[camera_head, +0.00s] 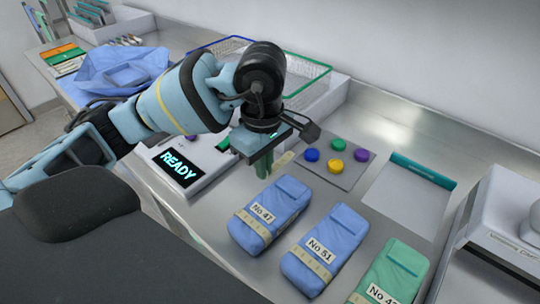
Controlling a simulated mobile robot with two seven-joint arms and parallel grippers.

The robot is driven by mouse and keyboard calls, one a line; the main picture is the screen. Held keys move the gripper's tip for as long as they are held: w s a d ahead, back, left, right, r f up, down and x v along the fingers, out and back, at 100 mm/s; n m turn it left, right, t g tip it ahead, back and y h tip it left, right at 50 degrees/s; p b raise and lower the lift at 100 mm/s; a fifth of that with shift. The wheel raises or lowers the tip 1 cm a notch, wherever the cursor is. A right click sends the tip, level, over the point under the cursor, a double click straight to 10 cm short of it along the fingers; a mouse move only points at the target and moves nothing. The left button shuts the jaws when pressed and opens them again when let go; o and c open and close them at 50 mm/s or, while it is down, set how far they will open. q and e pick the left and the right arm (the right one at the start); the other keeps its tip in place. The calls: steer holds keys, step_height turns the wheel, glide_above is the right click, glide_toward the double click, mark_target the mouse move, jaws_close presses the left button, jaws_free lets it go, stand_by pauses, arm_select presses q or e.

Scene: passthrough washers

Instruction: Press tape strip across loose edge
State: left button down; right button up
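A blue wrapped pack labelled No 47 (285,197) lies on the steel counter, with a pale marked tape strip (252,225) across its near end. A second blue pack, No 51 (342,226), and a green pack (405,258) with a partly cut-off label lie to its right, each with a similar strip. My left gripper (264,165) points down just behind pack No 47, apart from the packs. A short beige strip (284,160) shows right beside its fingertips; I cannot tell whether it is held. The finger gap is hidden. My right gripper is out of view.
A white device with a READY screen (180,167) stands left of the gripper. A grey plate with coloured buttons (338,163) and a teal-topped sheet (410,198) lie behind the packs. A wire basket (310,88) and blue cloth bundle (120,72) are farther back. A white machine (505,240) stands right.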

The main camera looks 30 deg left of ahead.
mark_target(264, 197)
arm_select(q)
steer(key=shift+s+f+b, duration=0.1)
steer(key=shift+f+b, duration=0.45)
steer(key=shift+f, duration=1.25)
steer(key=shift+f+b, duration=0.65)
steer(key=shift+f, duration=0.2)
steer(key=shift+f+b, duration=0.4)
steer(key=shift+f, duration=0.25)
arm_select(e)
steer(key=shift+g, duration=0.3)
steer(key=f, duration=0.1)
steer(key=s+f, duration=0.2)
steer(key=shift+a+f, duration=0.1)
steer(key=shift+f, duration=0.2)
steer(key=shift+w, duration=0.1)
arm_select(q)
steer(key=c, duration=1.6)
jaws_free()
steer(key=shift+o, duration=0.2)
